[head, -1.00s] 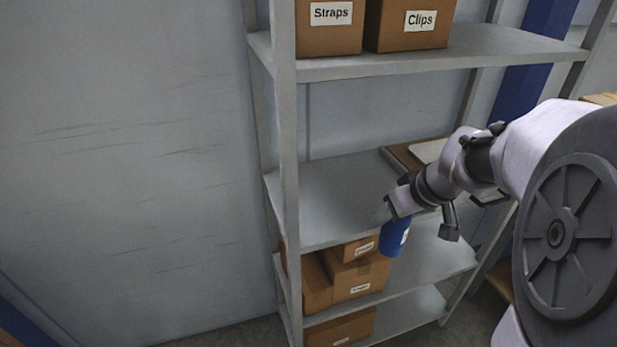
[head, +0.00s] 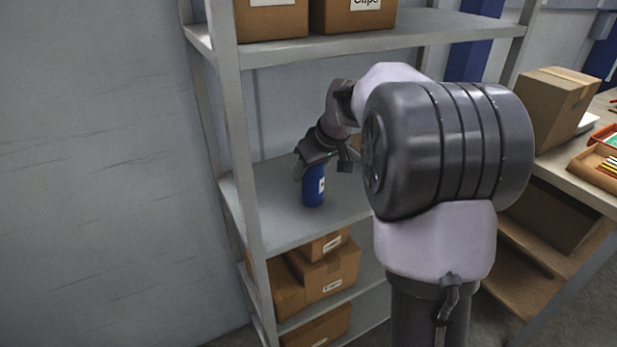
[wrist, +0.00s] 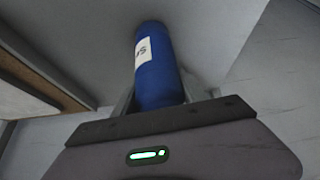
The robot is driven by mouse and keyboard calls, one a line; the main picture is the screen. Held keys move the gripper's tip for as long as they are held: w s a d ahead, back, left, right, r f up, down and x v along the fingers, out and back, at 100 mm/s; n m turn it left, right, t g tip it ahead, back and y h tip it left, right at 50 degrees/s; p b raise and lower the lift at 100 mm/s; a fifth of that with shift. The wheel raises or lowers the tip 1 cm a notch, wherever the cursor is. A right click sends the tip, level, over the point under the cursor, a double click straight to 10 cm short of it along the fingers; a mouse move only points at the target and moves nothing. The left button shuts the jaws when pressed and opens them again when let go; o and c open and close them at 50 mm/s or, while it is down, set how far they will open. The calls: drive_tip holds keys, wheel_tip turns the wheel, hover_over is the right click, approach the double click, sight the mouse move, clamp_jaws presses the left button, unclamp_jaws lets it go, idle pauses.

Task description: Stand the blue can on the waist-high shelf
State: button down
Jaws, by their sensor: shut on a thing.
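The blue can (head: 314,187), with a white label, is at the waist-high shelf (head: 268,222), over its left part. It looks upright in the head view. My gripper (head: 308,166) is shut on the can near its top. In the wrist view the can (wrist: 158,75) sticks out beyond the gripper (wrist: 155,105), with the grey shelf surface behind it. I cannot tell for sure whether the can's base touches the shelf. The fingers are partly hidden by the can and the gripper body.
Labelled cardboard boxes (head: 325,268) fill the lower shelves, and more boxes (head: 270,20) stand on the upper shelf. A grey post (head: 228,120) rises at the shelf's front left. At the right is a workbench with a box (head: 552,105). Bare shelf lies around the can.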

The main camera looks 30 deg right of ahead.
drive_tip(key=shift+f, duration=0.65)
drive_tip(key=shift+r, duration=0.2)
drive_tip(key=shift+f, duration=0.15)
drive_tip(key=c, duration=0.6)
unclamp_jaws()
drive_tip(key=shift+c, duration=0.2)
